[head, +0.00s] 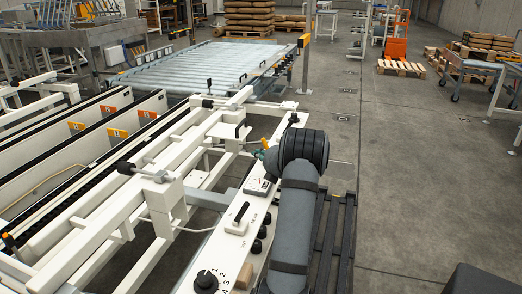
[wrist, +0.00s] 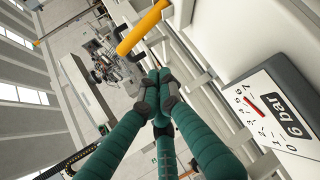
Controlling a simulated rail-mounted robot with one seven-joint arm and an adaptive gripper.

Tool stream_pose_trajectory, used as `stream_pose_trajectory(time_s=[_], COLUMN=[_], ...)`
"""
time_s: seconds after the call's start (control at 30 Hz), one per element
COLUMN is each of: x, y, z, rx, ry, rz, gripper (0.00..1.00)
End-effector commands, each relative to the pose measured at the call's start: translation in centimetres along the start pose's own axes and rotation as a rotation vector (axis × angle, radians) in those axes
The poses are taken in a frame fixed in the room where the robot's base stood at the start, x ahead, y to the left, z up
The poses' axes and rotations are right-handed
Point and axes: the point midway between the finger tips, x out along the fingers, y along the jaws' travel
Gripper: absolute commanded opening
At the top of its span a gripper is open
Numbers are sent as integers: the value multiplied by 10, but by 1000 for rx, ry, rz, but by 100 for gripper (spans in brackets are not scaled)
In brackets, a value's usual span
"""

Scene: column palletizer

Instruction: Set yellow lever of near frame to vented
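A yellow lever (wrist: 143,28) shows in the wrist view as a thick round bar slanting across the top, just beyond my fingertips. In the head view a small yellow spot (head: 264,143) beside my wrist may be the same lever; most of that place is hidden by my arm. My gripper (wrist: 157,88) has green padded fingers with grey tips. The tips are drawn together with nothing visible between them, and they appear apart from the lever. In the head view only a bit of green finger shows left of my dark wrist. The lever's setting marks are not readable.
A pressure gauge (wrist: 273,110) marked 6 bar with a red needle is right of my fingers. The white panel (head: 225,248) carries a gauge (head: 258,186), a black handle, several knobs and a dial (head: 206,281). White frame rails (head: 185,160) lie left; open floor (head: 430,200) lies right.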

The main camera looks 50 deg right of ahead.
Motion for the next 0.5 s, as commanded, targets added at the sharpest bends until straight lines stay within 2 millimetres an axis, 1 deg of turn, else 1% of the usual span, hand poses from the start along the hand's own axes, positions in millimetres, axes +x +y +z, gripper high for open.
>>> stream_pose_trajectory(time_s=[0.03, 0.1, 0.27, 0.3, 0.33, 0.5], x=[13, 28, 60, 61, 54, 41], y=[-1, -1, -1, 0, 0, 0], z=[-2, -1, -1, 4, 12, 25], rx=[-1, -2, -1, -1, 0, 0], ry=[3, 2, 1, -5, -8, -2], rz=[1, 1, 1, 1, 0, 0], gripper=[0, 0, 0, 0, 0, 0])
